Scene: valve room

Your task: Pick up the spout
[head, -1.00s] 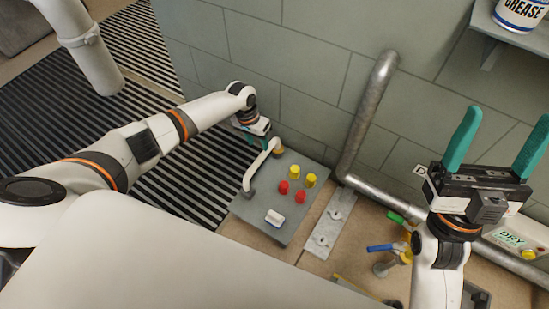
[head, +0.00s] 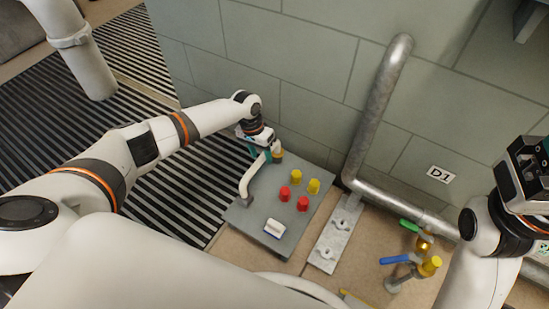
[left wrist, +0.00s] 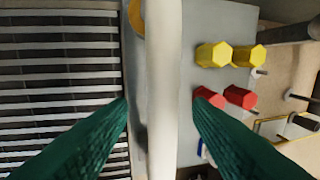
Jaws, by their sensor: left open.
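The spout (head: 250,180) is a white bent tube lying on a grey board, with a dark near end and a yellow collar at its far end. My left gripper (head: 265,153) is open at the spout's far part. In the left wrist view the spout (left wrist: 164,60) runs upright through the picture between the two green fingers, with gaps on both sides. My right gripper (head: 527,172) is at the right edge of the head view; its fingers are mostly out of frame.
The grey board (head: 298,233) also carries two yellow caps (head: 313,186), two red caps (head: 303,203) and a white block (head: 275,228). A metal pipe (head: 372,120) rises along the wall. Valves with green and blue handles (head: 395,260) stand at right. Slatted grating (head: 190,185) lies at left.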

